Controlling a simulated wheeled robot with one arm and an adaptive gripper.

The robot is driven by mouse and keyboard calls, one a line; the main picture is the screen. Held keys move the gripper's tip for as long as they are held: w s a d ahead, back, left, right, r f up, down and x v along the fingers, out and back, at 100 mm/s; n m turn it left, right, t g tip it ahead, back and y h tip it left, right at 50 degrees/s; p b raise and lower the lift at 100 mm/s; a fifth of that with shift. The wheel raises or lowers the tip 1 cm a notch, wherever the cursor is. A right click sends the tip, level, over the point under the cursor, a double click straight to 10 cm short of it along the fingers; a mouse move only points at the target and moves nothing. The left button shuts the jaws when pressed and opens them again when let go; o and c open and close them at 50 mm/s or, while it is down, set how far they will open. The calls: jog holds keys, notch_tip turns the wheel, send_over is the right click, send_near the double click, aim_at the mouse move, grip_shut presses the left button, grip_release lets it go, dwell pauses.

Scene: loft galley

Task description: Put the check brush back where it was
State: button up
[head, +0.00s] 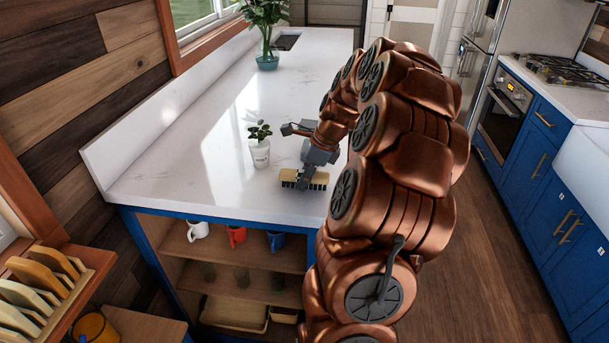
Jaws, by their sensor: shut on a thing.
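The brush (290,177) has a tan, block-like body with dark bristles below. It is at the near part of the white countertop (205,187), close to the front edge. My gripper (303,179) is shut on the brush from above and hides part of it. I cannot tell whether the bristles touch the counter or hang just over it. No check pattern can be made out on the brush at this size.
A small plant in a white pot (260,153) stands just left of my gripper. A larger plant in a teal pot (267,62) stands farther back. The counter's left side is clear. Mugs (236,235) sit on the shelf below. A rack of boards (45,285) is at lower left.

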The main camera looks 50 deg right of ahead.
jog(key=shift+f, duration=0.3)
jog(key=shift+f, duration=0.1)
jog(key=o, duration=1.1)
jog(key=b+v, duration=0.3)
jog(key=v, duration=0.9)
